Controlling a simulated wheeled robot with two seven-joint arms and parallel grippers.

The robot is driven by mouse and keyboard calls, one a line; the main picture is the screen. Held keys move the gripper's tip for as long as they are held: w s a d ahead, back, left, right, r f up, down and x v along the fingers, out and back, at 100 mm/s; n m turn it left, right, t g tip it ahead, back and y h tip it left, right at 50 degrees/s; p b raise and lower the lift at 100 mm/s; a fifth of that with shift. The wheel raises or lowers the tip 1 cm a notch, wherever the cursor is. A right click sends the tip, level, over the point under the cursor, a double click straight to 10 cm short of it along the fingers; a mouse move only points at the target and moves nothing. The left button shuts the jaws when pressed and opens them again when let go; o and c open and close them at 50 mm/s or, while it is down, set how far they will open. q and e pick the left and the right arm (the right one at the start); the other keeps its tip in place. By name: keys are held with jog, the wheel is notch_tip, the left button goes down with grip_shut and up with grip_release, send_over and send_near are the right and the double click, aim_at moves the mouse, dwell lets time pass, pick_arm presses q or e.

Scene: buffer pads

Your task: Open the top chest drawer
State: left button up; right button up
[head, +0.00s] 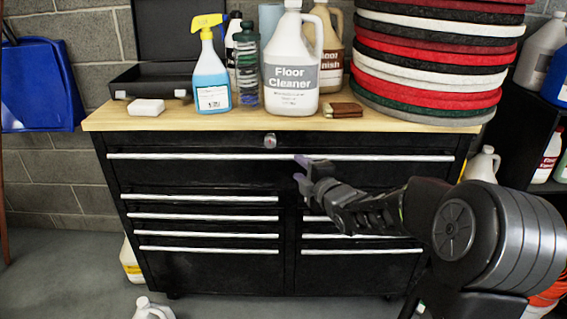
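The black tool chest (210,268) stands against the wall under a wooden top. Its top drawer (200,174) is wide, has one long silver handle (200,156), and looks shut, flush with the front. My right gripper (301,169) is in front of the top drawer, near the middle of the handle. Its two purple-tipped fingers are apart with nothing seen between them. The upper fingertip overlaps the handle in the picture; I cannot tell whether it touches. My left gripper is not in view.
A round lock (270,141) sits above the handle. Smaller drawers fill the lower chest. The wooden top (225,121) carries a spray bottle (210,75), a floor cleaner jug (292,65) and stacked buffer pads (430,75). A white bottle (152,310) is on the floor in front.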

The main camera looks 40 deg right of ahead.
aim_at(288, 159)
jog(key=shift+w, duration=0.1)
jog(key=x, duration=0.7)
jog(key=shift+w+d+f, duration=0.15)
jog(key=shift+w, duration=0.1)
grip_shut()
dwell(0.4)
dwell(1.1)
